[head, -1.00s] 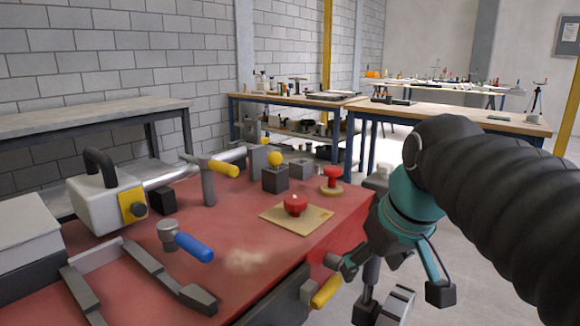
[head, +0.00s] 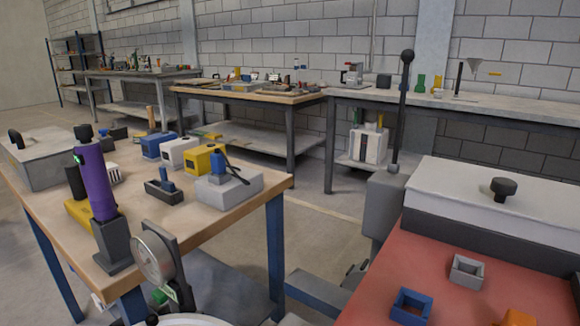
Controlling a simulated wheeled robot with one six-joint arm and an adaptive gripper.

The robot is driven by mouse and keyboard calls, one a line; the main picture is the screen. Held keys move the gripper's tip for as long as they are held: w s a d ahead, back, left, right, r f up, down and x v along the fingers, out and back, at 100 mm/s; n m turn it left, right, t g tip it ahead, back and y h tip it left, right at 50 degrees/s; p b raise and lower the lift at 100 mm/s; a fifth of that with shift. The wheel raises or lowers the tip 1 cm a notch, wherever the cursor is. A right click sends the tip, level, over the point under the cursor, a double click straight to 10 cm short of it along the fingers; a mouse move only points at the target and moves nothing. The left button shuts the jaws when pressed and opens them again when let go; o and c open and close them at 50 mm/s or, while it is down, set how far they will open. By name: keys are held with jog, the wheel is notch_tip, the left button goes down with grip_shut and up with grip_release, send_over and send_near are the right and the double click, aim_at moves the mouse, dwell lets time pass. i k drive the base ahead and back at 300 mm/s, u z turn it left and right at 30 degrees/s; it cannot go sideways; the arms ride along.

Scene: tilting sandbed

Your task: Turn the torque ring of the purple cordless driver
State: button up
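The purple cordless driver (head: 96,178) stands nearly upright, tilted slightly, near the front corner of a wooden-topped table at the left. A dark grey block (head: 114,248) is under its lower end, and a black knob-like part (head: 84,132) tops it. A small green patch shows on its upper side. I cannot clearly tell which part is the torque ring. My gripper is not in view.
A tall black lever (head: 403,100) rises beside the red bench (head: 400,262). Open floor lies between tables.

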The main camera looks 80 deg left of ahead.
aim_at(85, 133)
jog(key=z, duration=0.05)
jog(key=k, duration=0.95)
jog(key=z, duration=0.65)
jog(key=i, duration=0.85)
jog(key=u, duration=5.9)
